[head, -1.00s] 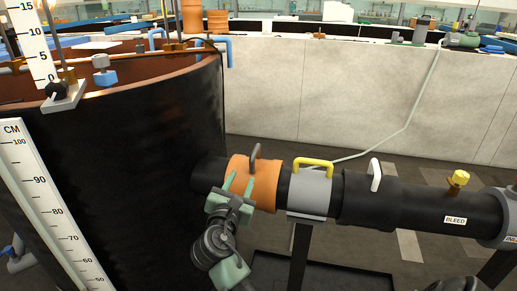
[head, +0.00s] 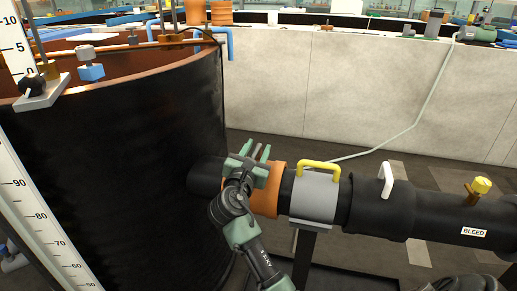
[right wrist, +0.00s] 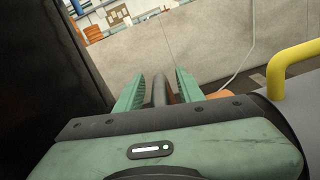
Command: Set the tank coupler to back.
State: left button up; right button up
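The tank coupler looks to be the orange collar (head: 270,192) on the black pipe next to the dark tank (head: 120,150). Its grey handle (right wrist: 159,92) stands up between the fingers of my right gripper (head: 256,153) in the right wrist view. Narrow gaps seem to show on both sides of the handle, so the fingers look open around it. The gripper and wrist hide the left part of the collar in the head view. A bit of orange collar also shows right of the fingers in the wrist view (right wrist: 218,92). My left gripper is out of view.
Right of the collar are a grey band with a yellow handle (head: 319,168), a black sleeve with a white handle (head: 386,180) and a yellow-topped bleed valve (head: 480,187). A pale wall (head: 330,95) stands behind. A ruler (head: 40,215) is at the left.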

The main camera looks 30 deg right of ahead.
jog(key=shift+w+d, duration=0.4)
jog(key=shift+d, duration=0.1)
grip_shut()
dwell(1.2)
